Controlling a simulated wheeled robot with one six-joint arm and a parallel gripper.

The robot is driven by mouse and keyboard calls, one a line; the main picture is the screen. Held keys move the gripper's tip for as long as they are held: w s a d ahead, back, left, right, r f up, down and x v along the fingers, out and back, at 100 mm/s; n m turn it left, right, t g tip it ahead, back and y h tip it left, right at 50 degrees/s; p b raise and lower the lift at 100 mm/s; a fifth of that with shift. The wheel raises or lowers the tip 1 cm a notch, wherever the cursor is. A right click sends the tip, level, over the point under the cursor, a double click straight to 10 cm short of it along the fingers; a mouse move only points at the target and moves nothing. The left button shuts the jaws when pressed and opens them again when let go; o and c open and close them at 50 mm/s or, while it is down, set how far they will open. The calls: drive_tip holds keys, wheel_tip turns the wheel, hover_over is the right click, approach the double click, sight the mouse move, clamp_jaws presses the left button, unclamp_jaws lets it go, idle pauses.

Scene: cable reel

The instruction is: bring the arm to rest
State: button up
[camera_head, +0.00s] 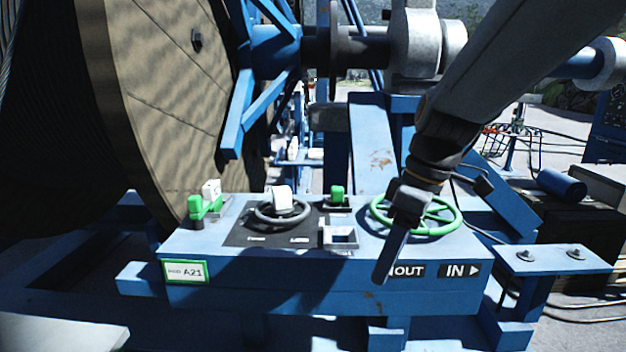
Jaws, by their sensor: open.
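My arm comes in from the upper right and hangs down over the right part of a blue control box (250,270). My gripper (384,277) points downward in front of the box's front edge, close to the green handwheel (445,222). The handwheel is partly hidden behind my wrist. No object shows in my gripper. I cannot tell from this view how far the gripper is from the box.
A large cable reel (165,110) stands at left on a blue frame. The box top carries a dark handwheel (283,212), a green lever (196,209), a green knob (337,193) and a square metal socket (340,238). A blue bracket (545,260) juts out at right.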

drive_tip(key=s+d+f+m+h, duration=0.1)
drive_tip(key=s+d+f+m, duration=0.2)
drive_tip(key=f+m, duration=0.3)
drive_tip(key=s+d+f+m+h, duration=0.1)
drive_tip(key=s+d+f+m, duration=0.2)
drive_tip(key=f+m, duration=0.2)
drive_tip(key=shift+s+f+m+h, duration=0.25)
drive_tip(key=shift+f+m+h, duration=0.15)
drive_tip(key=shift+f, duration=1.2)
drive_tip(key=shift+d, duration=0.1)
